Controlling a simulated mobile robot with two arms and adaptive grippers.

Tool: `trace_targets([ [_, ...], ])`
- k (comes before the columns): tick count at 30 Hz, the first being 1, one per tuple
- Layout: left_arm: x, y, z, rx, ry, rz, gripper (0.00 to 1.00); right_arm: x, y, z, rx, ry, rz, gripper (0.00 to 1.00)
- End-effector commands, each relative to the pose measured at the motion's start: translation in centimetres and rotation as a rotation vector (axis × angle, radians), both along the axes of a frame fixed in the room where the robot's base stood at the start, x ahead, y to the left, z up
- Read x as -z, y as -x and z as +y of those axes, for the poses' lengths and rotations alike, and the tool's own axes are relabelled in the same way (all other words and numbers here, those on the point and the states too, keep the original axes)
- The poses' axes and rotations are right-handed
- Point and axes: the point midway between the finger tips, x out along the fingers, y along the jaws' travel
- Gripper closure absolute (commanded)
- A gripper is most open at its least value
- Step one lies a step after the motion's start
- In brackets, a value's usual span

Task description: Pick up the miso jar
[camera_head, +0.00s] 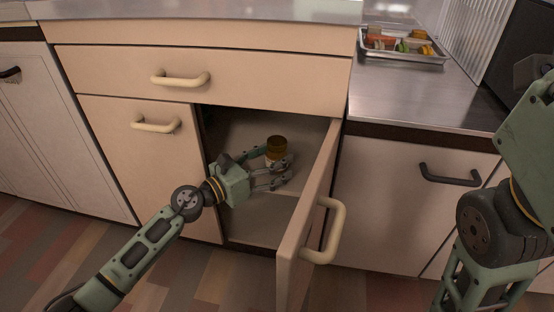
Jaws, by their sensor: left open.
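The miso jar (277,146) is a small brown jar with a pale label, standing inside the open lower cabinet (222,135). My left gripper (277,170) reaches into the cabinet from the left. Its fingers are open, with one on the near side of the jar and one on the far left side. The lower part of the jar is partly hidden by the fingers. I cannot tell whether they touch it. My right arm is at the right edge of the view, and its gripper does not show clearly.
The cabinet door (309,215) stands open to the right of my left gripper, with a cream handle (333,232). A closed drawer (230,75) is above the opening. A metal tray (386,55) with colourful food pieces sits on the steel counter (420,95).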

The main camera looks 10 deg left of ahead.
Motion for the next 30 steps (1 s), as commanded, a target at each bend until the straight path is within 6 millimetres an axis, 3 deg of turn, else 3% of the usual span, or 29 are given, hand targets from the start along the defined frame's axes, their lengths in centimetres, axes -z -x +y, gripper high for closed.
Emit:
trace_targets([
  [8,-0.09,-0.36,-0.25,-0.001,0.000,0.000,0.32,-0.08,0.13,0.01,0.000,0.000,-0.003,0.81],
  [27,-0.07,-0.33,-0.24,-0.001,0.000,0.000,0.88,-0.08,0.11,0.03,0.000,0.000,-0.003,0.81],
  [30,-0.23,-0.36,-0.22,-0.001,0.002,-0.002,0.92,-0.09,0.11,0.03,0.000,0.000,-0.003,0.81],
])
